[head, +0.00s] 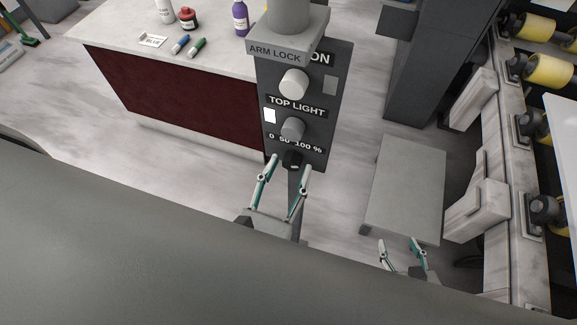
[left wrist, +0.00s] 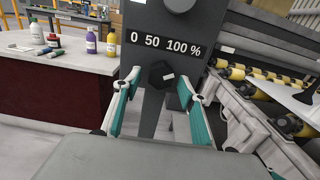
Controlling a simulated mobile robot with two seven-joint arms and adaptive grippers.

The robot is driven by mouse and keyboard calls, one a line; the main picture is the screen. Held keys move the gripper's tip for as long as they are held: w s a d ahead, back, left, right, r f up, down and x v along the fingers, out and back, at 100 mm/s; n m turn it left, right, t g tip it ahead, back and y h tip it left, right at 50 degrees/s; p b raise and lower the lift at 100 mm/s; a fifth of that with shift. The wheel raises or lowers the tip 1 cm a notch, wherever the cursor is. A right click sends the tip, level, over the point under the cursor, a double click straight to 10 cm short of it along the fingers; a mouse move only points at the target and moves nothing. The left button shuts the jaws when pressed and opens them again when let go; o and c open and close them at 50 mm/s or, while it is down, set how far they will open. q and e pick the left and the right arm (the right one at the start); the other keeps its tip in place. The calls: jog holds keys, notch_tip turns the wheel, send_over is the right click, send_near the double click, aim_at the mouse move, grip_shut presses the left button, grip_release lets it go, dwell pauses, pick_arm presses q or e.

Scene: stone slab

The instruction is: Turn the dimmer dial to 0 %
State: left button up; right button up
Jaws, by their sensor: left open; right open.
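The dimmer dial (head: 292,159) is a small black knob low on a dark grey control panel (head: 330,110), under the label "0 50 100 %". My right gripper (head: 397,241) is open and empty at the lower right, away from the panel.
Two grey knobs, one labelled "TOP LIGHT" (head: 293,129), and an "ARM LOCK" box (head: 275,50) sit above the dial. A counter (head: 110,35) with bottles and markers stands left. A grey slab (head: 405,185) and a yellow roller line (head: 545,70) are right.

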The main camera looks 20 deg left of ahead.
pick_arm(q)
jog(key=shift+w, duration=0.25)
pick_arm(e)
jog(key=shift+d+f, duration=0.2)
jog(key=shift+d, duration=0.1)
pick_arm(q)
jog(key=shift+c, duration=0.4)
jog(key=c, duration=1)
pick_arm(e)
jog(key=shift+a+r, duration=0.1)
jog(key=shift+a, duration=0.15)
